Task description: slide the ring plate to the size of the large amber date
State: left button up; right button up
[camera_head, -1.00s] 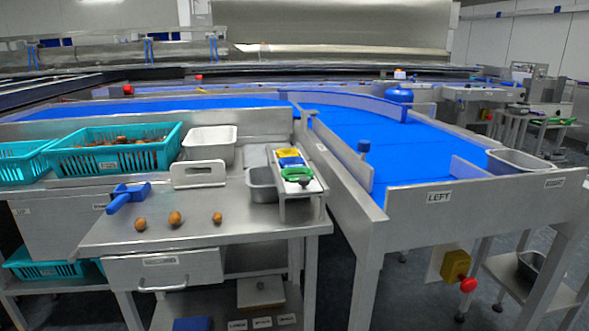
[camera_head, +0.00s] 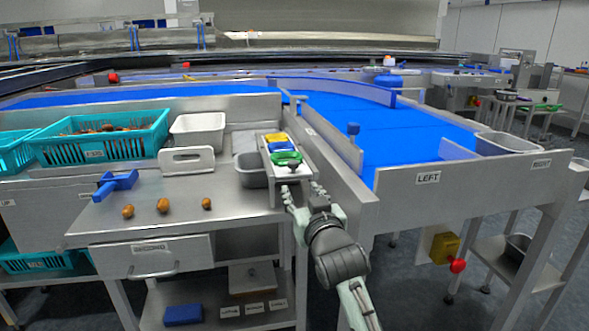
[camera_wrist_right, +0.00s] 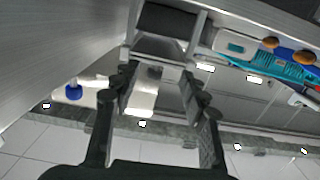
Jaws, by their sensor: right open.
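The ring plate with yellow, blue and green ring sections (camera_head: 283,150) sits on a raised grey stand at the table's right end. A dark knob (camera_head: 293,166) is at its near end. Three brown-amber dates lie in a row on the steel table: one at left (camera_head: 127,211), one in the middle (camera_head: 162,205) that looks largest, and a smaller one at right (camera_head: 207,203). My right gripper (camera_head: 303,192) is open and empty, just in front of the stand's near end, apart from the knob as far as I can tell. Its open fingers show in the wrist view (camera_wrist_right: 158,88). My left gripper is not in view.
A blue scoop (camera_head: 115,184), a white board with a handle slot (camera_head: 187,160) and a grey bin (camera_head: 250,170) stand around the dates. Teal crates (camera_head: 100,148) are at left. The blue conveyor's metal side wall (camera_head: 340,180) runs close right of the stand.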

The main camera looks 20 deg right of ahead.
aim_at(294, 167)
jog(key=shift+t, duration=0.4)
jog(key=w+r, duration=0.1)
jog(key=w, duration=0.1)
jog(key=w+d+r, duration=0.1)
jog(key=w, duration=0.4)
jog(key=shift+w+d+r, duration=0.35)
jog(key=shift+d+r, duration=0.05)
grip_shut()
